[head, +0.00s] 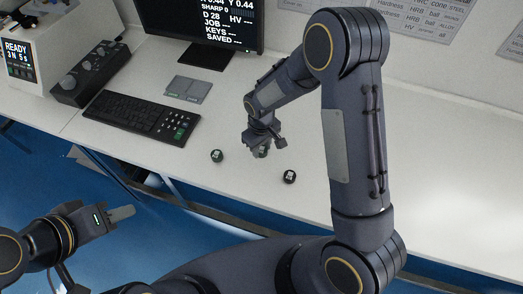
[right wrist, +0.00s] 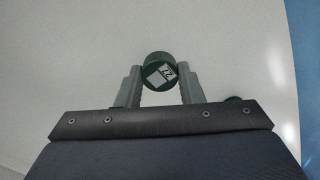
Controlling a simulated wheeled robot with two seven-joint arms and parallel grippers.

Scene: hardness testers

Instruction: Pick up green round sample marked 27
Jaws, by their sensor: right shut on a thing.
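The green round sample marked 27 (right wrist: 158,70) sits between the two fingertips of my right gripper (right wrist: 160,82) in the right wrist view. Its white label shows "27", turned at a slant. In the head view my right gripper (head: 264,147) is over the white table, shut on this sample; whether the sample touches the table I cannot tell. My left gripper (head: 120,214) is at the lower left, out over the blue floor, away from the samples. It shows from the side, so its opening cannot be judged.
Two more dark round samples stand on the table, one left of my right gripper (head: 217,156) and one to its right (head: 289,177). A keyboard (head: 143,116), a grey pad (head: 188,89), a monitor (head: 203,25) and a black control box (head: 92,73) are further left and back.

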